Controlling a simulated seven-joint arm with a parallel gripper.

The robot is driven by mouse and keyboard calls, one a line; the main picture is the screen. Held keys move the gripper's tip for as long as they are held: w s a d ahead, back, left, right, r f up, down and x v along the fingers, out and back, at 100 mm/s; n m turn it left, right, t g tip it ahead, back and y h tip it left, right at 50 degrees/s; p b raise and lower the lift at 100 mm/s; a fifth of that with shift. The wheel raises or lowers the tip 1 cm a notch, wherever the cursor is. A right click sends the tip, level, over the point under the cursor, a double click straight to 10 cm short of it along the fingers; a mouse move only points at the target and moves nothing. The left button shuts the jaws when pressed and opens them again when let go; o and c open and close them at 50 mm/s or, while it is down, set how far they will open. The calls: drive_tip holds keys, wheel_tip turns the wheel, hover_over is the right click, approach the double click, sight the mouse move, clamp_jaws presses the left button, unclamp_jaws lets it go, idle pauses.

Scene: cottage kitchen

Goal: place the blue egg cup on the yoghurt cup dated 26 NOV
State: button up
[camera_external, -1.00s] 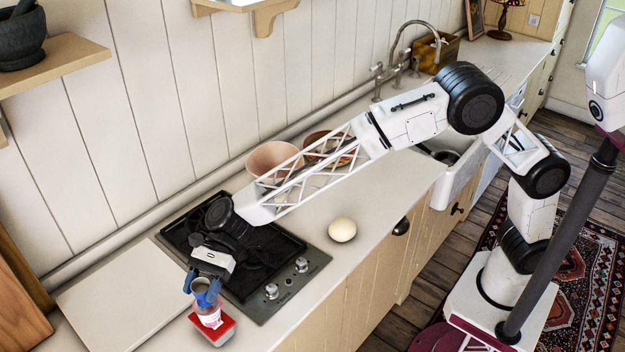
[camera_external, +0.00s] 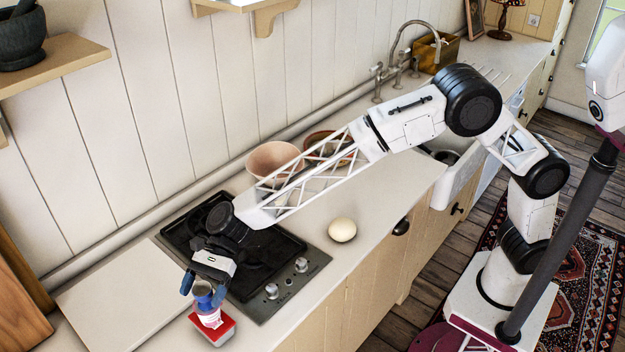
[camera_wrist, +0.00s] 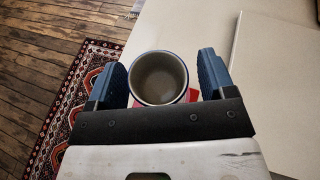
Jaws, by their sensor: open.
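The blue egg cup (camera_external: 205,299) stands upright on top of a white and red yoghurt cup (camera_external: 212,319) at the counter's front left. In the wrist view the grey inside of the egg cup (camera_wrist: 158,78) faces up, and bits of red (camera_wrist: 193,95) show beneath it. My gripper (camera_external: 203,288) is open around the egg cup, one blue finger to each side. The date on the yoghurt cup cannot be read.
A black hob (camera_external: 265,265) is behind my gripper. A pale round object (camera_external: 342,230) and a pink bowl (camera_external: 274,160) are farther right. A white board (camera_external: 120,295) lies left. The counter's front edge is close.

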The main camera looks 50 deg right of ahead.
drive_tip(key=shift+r, duration=0.15)
drive_tip(key=shift+w+d+r, duration=0.15)
drive_tip(key=shift+d+r, duration=0.05)
drive_tip(key=shift+d, duration=0.25)
drive_tip(key=v, duration=1.1)
drive_tip(key=shift+w, duration=0.1)
idle(0.4)
drive_tip(key=s+d+r+n+t+h, duration=0.1)
drive_tip(key=s+d+r+n+h, duration=0.1)
drive_tip(key=d, duration=1.1)
drive_tip(key=s+d+r+n+t+h, duration=0.1)
drive_tip(key=d+r+n+t+h, duration=0.15)
drive_tip(key=d, duration=1.15)
drive_tip(key=s+d+r+n+t+h, duration=0.1)
drive_tip(key=s+d+r+n, duration=0.1)
drive_tip(key=d, duration=1.1)
drive_tip(key=s+d+f+n+t+h, duration=0.1)
drive_tip(key=s+d+f+n+h, duration=0.1)
drive_tip(key=s+d, duration=0.6)
drive_tip(key=s+d+f+n+h, duration=0.1)
drive_tip(key=s+d+n+h, duration=0.1)
drive_tip(key=s+d, duration=0.6)
drive_tip(key=s+d+f+n+t+h, duration=0.1)
drive_tip(key=s+d, duration=0.7)
drive_tip(key=d, duration=0.9)
drive_tip(key=shift+f+n+t+h, duration=0.35)
drive_tip(key=shift+f+n+h, duration=0.35)
drive_tip(key=shift+h, duration=0.55)
